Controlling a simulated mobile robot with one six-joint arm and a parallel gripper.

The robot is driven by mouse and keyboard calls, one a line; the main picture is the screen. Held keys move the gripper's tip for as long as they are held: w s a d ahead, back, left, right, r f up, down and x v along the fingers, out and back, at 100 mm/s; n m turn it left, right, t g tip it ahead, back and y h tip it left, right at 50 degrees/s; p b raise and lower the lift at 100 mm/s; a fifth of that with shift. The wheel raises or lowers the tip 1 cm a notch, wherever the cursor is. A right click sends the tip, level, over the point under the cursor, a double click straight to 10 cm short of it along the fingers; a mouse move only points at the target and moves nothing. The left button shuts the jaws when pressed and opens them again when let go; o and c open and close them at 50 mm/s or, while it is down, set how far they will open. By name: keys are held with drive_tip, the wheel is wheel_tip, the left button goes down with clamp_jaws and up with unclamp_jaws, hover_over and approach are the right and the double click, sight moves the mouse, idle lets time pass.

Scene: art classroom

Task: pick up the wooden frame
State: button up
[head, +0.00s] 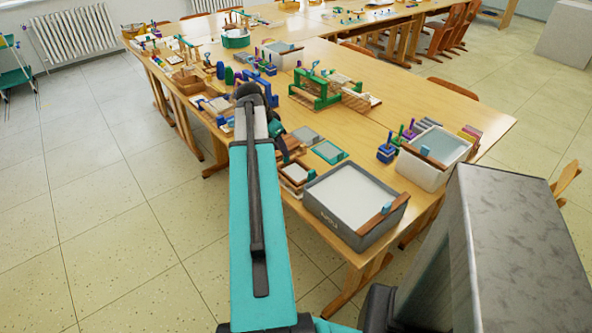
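A small brown wooden frame (309,180) with a pale inside lies on the near edge of the table (385,105), just left of a grey bin. My arm reaches up from the bottom of the head view, and its far part bends down beside the table's near edge. The dark end of my arm (285,154) is above and slightly left of the frame. The fingers are too small and too hidden to make out, so I cannot tell whether they hold anything or touch the frame.
The grey bin (332,224) and a whitish bin (408,170) hold pale contents, each with a wooden bar on its rim. A green-edged screen (343,158) lies behind the frame. Green stands (318,97) and several tools crowd the table's middle. Floor (110,220) at left is clear.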

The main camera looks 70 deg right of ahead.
drive_tip(key=shift+d+f, duration=0.1)
drive_tip(key=shift+f, duration=0.15)
drive_tip(key=shift+s+f, duration=0.1)
drive_tip(key=shift+p+x, duration=0.65)
drive_tip(key=shift+x, duration=1.85)
drive_tip(key=shift+d, duration=0.1)
clamp_jaws()
